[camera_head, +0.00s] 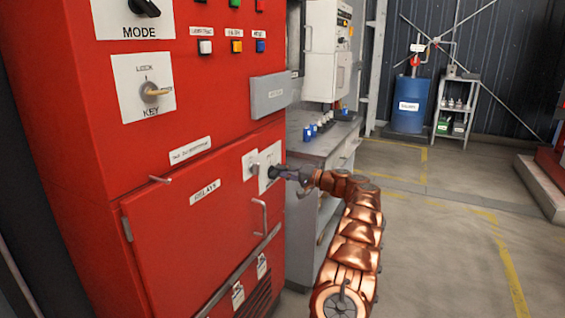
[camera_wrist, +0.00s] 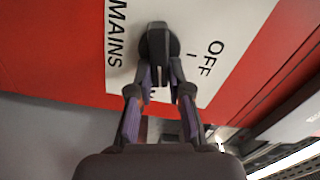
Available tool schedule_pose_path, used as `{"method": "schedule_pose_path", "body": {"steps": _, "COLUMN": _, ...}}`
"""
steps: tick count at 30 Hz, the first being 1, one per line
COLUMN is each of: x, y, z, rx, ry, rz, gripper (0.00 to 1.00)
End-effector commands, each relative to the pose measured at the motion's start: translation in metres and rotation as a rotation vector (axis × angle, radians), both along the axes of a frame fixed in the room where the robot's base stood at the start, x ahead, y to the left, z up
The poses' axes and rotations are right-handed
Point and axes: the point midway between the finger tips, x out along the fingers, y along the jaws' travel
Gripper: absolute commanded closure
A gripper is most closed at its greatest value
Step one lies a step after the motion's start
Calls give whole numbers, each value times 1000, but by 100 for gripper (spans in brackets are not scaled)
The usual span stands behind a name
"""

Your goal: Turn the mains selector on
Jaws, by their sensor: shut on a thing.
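The mains selector is a black rotary knob (camera_wrist: 158,42) on a white plate (camera_wrist: 205,25) marked MAINS and OFF in the wrist view. In the head view the plate (camera_head: 264,160) is on the red cabinet's right part, and the knob is largely hidden by my gripper (camera_head: 277,172). In the wrist view my gripper (camera_wrist: 160,86) has its two fingers around the knob's near end, shut on it. The OFF word is to the right of the knob. Lettering between the fingers is mostly hidden, so I cannot tell the exact setting.
The red cabinet (camera_head: 70,110) carries a key switch (camera_head: 152,92), a mode switch (camera_head: 145,8), several coloured buttons and a relays door (camera_head: 200,235) with a handle. A grey workbench (camera_head: 330,140) stands close behind my gripper. The floor (camera_head: 430,250) to the right is clear.

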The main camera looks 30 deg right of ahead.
Motion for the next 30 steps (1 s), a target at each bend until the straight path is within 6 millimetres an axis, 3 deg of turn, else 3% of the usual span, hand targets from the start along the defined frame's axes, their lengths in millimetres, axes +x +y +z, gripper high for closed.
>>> {"method": "schedule_pose_path", "body": {"steps": 12, "x": 0, "y": -1, "z": -2, "rx": 200, "ry": 119, "rz": -2, "gripper": 100}}
{"method": "schedule_pose_path", "body": {"steps": 30, "x": 0, "y": -2, "z": -4, "rx": 241, "ry": 144, "rz": -3, "gripper": 100}}
